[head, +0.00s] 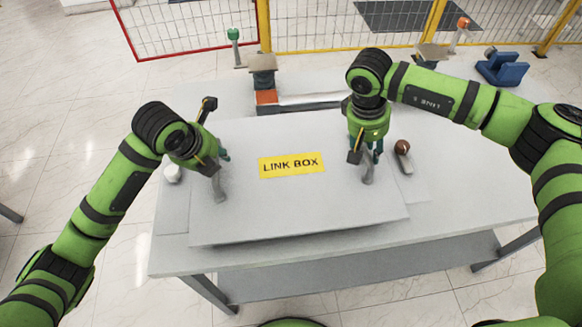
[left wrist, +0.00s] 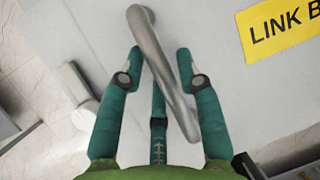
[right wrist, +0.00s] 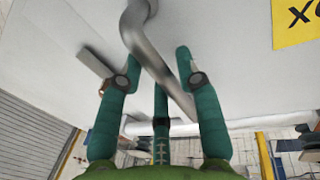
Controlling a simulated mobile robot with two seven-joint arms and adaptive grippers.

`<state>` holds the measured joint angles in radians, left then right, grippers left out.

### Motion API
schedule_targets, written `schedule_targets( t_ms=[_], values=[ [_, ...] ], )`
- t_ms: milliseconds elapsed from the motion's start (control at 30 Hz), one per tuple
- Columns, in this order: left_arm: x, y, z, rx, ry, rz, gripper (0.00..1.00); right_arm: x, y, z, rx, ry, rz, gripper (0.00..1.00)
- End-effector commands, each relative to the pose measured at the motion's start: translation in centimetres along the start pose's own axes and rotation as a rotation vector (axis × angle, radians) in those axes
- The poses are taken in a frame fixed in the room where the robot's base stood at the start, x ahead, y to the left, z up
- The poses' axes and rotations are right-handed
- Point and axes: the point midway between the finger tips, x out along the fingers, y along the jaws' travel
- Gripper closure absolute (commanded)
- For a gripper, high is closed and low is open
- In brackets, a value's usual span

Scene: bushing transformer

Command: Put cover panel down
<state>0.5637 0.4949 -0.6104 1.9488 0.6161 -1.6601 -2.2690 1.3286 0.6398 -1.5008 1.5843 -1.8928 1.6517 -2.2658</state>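The cover panel (head: 290,210) is a flat light grey sheet with a yellow LINK BOX label (head: 292,165) and two grey bar handles. It lies level over the table, with shadow along its front edge. My left gripper (head: 220,160) is at the left handle (head: 217,186); in the left wrist view the handle (left wrist: 160,70) passes between spread fingers. My right gripper (head: 370,156) is at the right handle (head: 368,174); in the right wrist view the handle (right wrist: 150,60) runs between spread fingers. Gaps show beside both handles.
The grey table (head: 440,220) extends past the panel, with free room at right. A brown-topped part (head: 403,150) lies right of the panel. A box-topped post (head: 262,70) and an orange block (head: 266,97) are behind. A yellow fence (head: 330,45) stands beyond.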

Motion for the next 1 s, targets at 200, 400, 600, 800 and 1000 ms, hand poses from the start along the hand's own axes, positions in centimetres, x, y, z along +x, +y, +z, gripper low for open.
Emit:
schedule_targets(
  t_ms=[200,400,600,800,1000],
  values=[
    [-0.1,-0.1,0.1,-0.001,-0.001,-0.001,0.53,-0.1,0.0,0.0,-0.001,0.001,-0.001,0.53],
    [-0.7,-0.1,0.1,0.0,-0.003,-0.002,0.53,-0.2,-0.1,0.0,-0.001,0.001,-0.002,0.53],
    [-4.0,-0.1,0.2,0.002,-0.008,-0.002,0.53,-0.2,-0.1,0.0,-0.002,0.001,-0.002,0.53],
    [-8.3,0.0,0.2,0.001,-0.008,-0.001,0.53,-0.2,-0.1,0.0,-0.002,0.001,-0.002,0.53],
    [-11.2,0.0,0.1,0.0,-0.004,0.0,0.53,-0.1,-0.1,0.0,-0.002,0.001,-0.003,0.53]
  ],
)
